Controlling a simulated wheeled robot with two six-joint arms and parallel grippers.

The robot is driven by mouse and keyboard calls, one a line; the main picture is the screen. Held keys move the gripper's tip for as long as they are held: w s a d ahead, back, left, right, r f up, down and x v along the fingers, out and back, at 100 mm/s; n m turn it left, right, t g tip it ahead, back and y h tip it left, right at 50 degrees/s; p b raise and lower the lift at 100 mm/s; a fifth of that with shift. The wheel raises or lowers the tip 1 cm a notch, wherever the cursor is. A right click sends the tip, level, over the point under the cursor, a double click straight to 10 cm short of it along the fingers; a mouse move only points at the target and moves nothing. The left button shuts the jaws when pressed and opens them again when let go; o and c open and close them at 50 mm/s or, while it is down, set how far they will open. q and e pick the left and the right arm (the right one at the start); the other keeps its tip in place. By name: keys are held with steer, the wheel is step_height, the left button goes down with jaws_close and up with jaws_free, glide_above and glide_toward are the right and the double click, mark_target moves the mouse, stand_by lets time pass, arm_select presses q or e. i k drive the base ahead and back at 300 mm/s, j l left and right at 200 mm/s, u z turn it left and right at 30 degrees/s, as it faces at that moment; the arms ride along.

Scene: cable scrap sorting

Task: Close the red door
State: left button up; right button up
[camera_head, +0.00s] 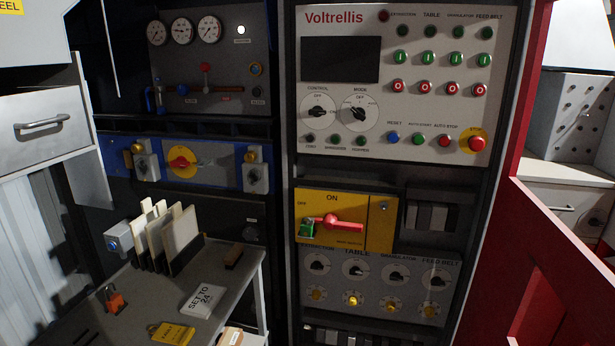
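A red door panel (575,262) fills the lower right of the head view, with a recessed area in its face and its lower part cut off by the picture edge. It stands swung away from the open front of the dark electrical cabinet, whose control panel (345,135) shows uncovered. A narrow red upright (524,95) runs up the cabinet's right side; I cannot tell whether it is part of the door or of the frame. I see no handle on the door. Neither of my grippers is in view.
A grey shelf table (222,272) at lower left holds upright boards (180,233), a "SET TO 24" sign (203,300), a yellow tag (172,333) and an orange padlock (115,300). A yellow switch box (375,220) with a red handle sits in the cabinet. White drawers (42,122) stand left.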

mark_target(524, 240)
steer(key=k+l, duration=0.1)
steer(key=l, duration=0.35)
steer(key=k+l, duration=0.1)
steer(key=l, duration=0.35)
steer(key=k+l, duration=0.15)
steer(key=l, duration=0.25)
steer(key=k+l, duration=0.1)
steer(key=l, duration=0.35)
steer(key=k+l, duration=0.1)
steer(key=l, duration=0.35)
steer(key=k+l, duration=0.1)
steer(key=l, duration=0.35)
